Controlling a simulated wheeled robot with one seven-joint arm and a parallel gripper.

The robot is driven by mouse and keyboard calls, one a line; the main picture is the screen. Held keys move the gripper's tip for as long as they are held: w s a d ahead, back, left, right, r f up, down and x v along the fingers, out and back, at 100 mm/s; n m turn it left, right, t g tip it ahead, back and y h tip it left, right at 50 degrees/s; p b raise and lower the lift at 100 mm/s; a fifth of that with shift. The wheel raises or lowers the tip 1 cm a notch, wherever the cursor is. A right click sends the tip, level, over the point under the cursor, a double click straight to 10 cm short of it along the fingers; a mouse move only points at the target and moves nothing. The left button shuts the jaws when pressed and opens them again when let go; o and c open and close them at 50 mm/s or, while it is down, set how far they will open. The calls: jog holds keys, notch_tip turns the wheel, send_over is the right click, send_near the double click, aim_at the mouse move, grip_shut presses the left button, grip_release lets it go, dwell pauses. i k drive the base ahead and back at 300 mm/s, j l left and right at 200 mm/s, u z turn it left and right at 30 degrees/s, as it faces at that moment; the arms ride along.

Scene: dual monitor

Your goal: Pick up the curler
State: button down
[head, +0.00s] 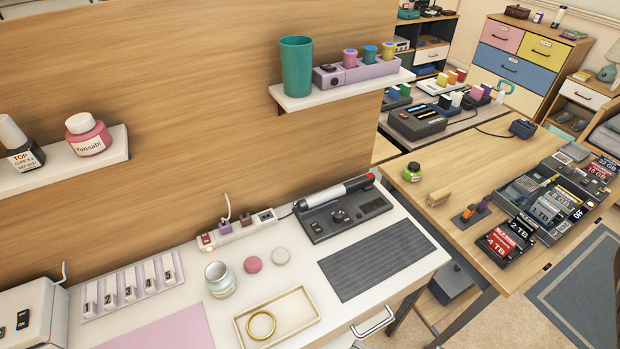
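What looks like the curler (338,195) is a rod with a silver middle, a dark left end and a dark right end with a red tip. It lies across the back of a dark grey base unit (352,227) with knobs, at the back right of the white desk, close to the wooden panel. My gripper is not in view, and nothing covers the curler.
A power strip (240,232) is left of the base unit. A ribbed grey mat (376,262) lies in front. A tray (277,318) with a gold ring, a jar (219,280) and two round pieces stand left. A shelf (345,90) with a green cup overhangs behind.

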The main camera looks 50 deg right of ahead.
aim_at(313, 200)
jog(key=k+l+z, duration=0.1)
jog(key=l+z, duration=1.3)
